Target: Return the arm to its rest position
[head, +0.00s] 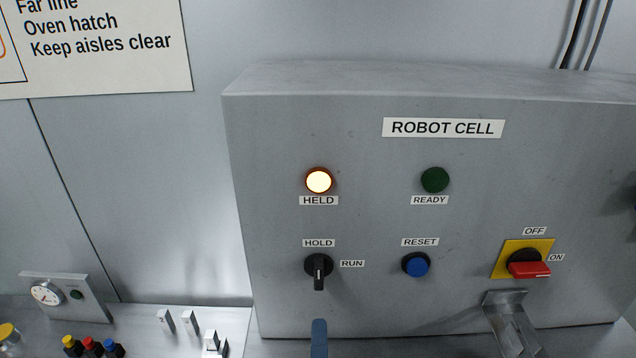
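My gripper does not show in the head view, and no arm link can be made out with certainty. The grey ROBOT CELL control box (360,130) fills the middle and right. Its HELD lamp (318,181) glows bright, and its READY lamp (435,180) is dark green and unlit. The black selector knob (318,268) stands vertical, in line with the HOLD label above it. The blue RESET button (416,265) is to its right. The red switch handle (530,269) on a yellow plate lies horizontal, towards ON.
A metal bracket (510,322) sticks out below the red switch. A blue upright piece (319,338) stands at the bottom edge, its nature unclear. At lower left are a small gauge panel (75,297), coloured knobs (92,346) and white switches (190,322). A sign (100,65) hangs upper left.

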